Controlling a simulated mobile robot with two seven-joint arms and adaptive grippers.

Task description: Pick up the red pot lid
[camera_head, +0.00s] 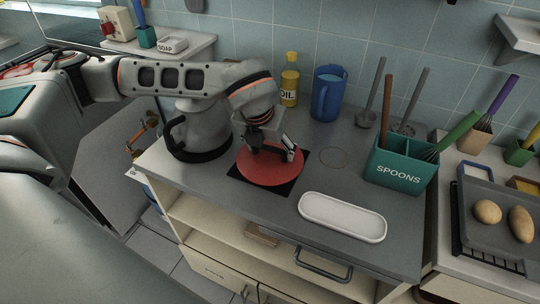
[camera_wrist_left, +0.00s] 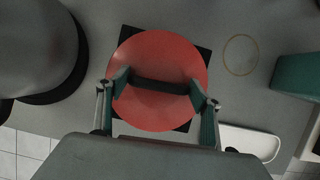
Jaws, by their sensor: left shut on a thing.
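The red pot lid (camera_head: 263,174) is a flat round disc over a black square mat (camera_head: 287,189) on the grey counter. In the left wrist view the lid (camera_wrist_left: 160,52) fills the middle, with a dark bar handle across it. My left gripper (camera_head: 270,150) comes down over the lid from above. In the wrist view the left gripper's fingers (camera_wrist_left: 157,87) are at the two ends of the handle, shut on it. I cannot tell whether the lid touches the mat. My right gripper is not in view.
A large grey pot or kettle (camera_head: 198,130) stands close left of the lid. A white tray (camera_head: 342,217) lies to the front right. Behind are an oil bottle (camera_head: 290,80) and a blue jug (camera_head: 327,93). A green spoons holder (camera_head: 400,168) stands right. The counter between is clear.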

